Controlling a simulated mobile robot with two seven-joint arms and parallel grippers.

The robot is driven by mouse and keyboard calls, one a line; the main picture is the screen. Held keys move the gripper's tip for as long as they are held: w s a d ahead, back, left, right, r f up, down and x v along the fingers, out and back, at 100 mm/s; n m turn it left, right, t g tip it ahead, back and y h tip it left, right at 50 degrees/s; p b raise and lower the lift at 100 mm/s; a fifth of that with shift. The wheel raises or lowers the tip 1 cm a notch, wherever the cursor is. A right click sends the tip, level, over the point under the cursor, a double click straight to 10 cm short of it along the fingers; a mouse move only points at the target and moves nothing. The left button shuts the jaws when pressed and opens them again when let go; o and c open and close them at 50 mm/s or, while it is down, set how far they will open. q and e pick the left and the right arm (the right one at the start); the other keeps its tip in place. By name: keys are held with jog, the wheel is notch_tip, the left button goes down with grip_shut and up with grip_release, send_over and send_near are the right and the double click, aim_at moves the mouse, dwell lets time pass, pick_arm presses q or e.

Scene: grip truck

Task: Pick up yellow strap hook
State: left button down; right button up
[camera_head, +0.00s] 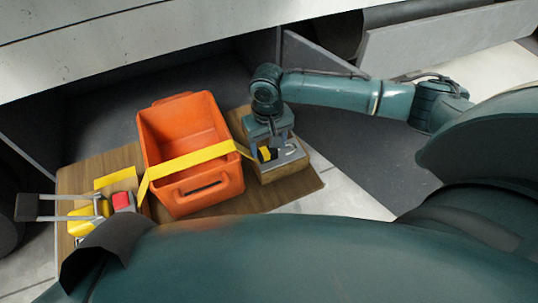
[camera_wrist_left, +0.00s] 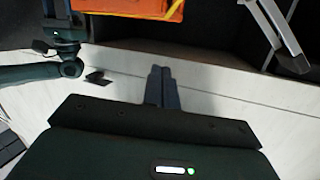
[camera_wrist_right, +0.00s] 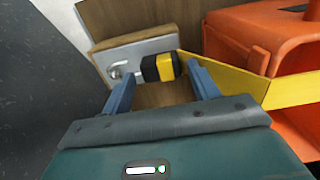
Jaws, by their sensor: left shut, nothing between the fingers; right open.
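The yellow strap hook (camera_wrist_right: 160,68) is a black and yellow block with a metal hook on a grey plate on a wooden block. It shows partly in the head view (camera_head: 266,154), under my right gripper (camera_head: 271,143). In the right wrist view my right gripper (camera_wrist_right: 162,82) is open, with the hook's block ahead between its fingertips. I cannot tell whether they touch it. The yellow strap (camera_wrist_right: 230,80) runs across the orange crate (camera_head: 203,110). My left gripper (camera_wrist_left: 162,85) is shut and empty, away from the hook.
A yellow and red ratchet (camera_head: 122,202) with grey handle bars sits at the left on a wooden board (camera_head: 70,185). The orange crate stands between it and the hook. Dark floor and grey panels (camera_head: 320,70) lie around the board.

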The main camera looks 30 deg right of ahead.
notch_tip(320, 180, down, 3)
jog(key=shift+b, duration=0.45)
jog(key=shift+f, duration=0.3)
pick_arm(q)
jog(key=shift+w+d+m+t+h, duration=0.1)
jog(key=shift+d+m+t+h, duration=0.15)
jog(key=shift+m+t+h, duration=0.25)
pick_arm(e)
jog(key=c, duration=0.8)
pick_arm(q)
jog(key=shift+r, duration=0.1)
pick_arm(e)
jog(key=shift+r, duration=0.1)
